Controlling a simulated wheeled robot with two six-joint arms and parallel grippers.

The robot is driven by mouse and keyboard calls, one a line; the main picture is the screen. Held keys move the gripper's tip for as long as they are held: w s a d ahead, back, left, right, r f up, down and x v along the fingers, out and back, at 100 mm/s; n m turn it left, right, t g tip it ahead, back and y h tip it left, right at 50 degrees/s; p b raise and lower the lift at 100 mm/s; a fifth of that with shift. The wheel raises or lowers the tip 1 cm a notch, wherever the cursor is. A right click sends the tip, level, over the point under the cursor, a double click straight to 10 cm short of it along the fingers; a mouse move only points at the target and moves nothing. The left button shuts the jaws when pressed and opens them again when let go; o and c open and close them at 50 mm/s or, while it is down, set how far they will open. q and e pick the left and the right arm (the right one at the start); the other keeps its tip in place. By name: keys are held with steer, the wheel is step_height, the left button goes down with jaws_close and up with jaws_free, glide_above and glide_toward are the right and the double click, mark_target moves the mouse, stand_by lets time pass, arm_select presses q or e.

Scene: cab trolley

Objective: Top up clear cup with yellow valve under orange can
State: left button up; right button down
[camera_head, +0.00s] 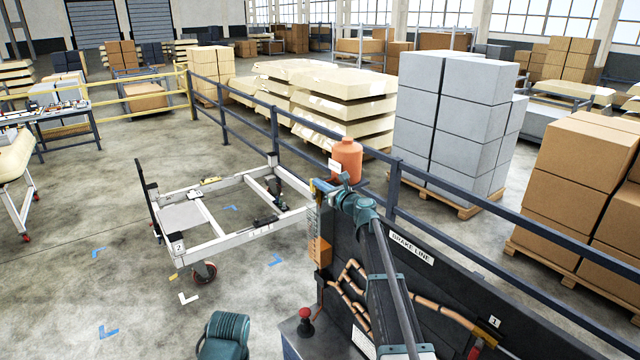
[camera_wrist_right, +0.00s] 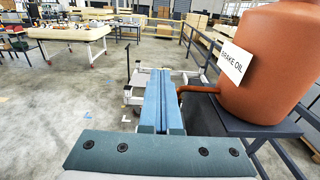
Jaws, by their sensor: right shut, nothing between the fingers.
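The orange can (camera_head: 346,160) stands at the near end of the dark railing, beyond my right gripper in the head view. In the right wrist view the can (camera_wrist_right: 265,62) is large, on the right, with a white "BRAKE OIL" label and a copper-coloured spout (camera_wrist_right: 200,89) pointing left. My right gripper (camera_head: 326,187) is beside and below the can. Its teal fingers (camera_wrist_right: 160,85) are shut together with nothing between them. A small yellow part (camera_head: 313,187) shows by the fingertips; I cannot tell whether it is the valve. I cannot make out the clear cup.
A dark panel (camera_head: 455,300) marked "BRAKE LINE" carries copper pipes (camera_head: 350,283) below my right arm. A white-framed trolley (camera_head: 203,245) stands on open floor to the left. A red knob (camera_head: 305,315) sits near the front. Grey boxes (camera_head: 450,120) stand behind the railing.

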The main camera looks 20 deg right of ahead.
steer(key=shift+w, duration=0.1)
steer(key=v, duration=1.4)
steer(key=shift+a, duration=0.1)
steer(key=s+a+f+n+g+y+b, duration=0.2)
steer(key=s+a+f+n+g+b, duration=0.1)
steer(key=a+f+n, duration=0.5)
steer(key=s+a+f+n+g+y+b, duration=0.1)
steer(key=s+a+f+n+g+b, duration=0.25)
steer(key=a+f, duration=0.4)
steer(key=s+a+f+n+g+h+b, duration=0.2)
steer(key=s+a+f+n+g+b, duration=0.55)
steer(key=s+a+f+n, duration=0.7)
steer(key=s+d+f+n+g+h+b, duration=0.3)
steer(key=s+f+n+h+b, duration=0.5)
steer(key=s+f, duration=0.6)
steer(key=s+d+n+b, duration=0.1)
steer(key=s, duration=0.1)
steer(key=shift+s+f+n, duration=0.3)
steer(key=shift+f+n, duration=0.1)
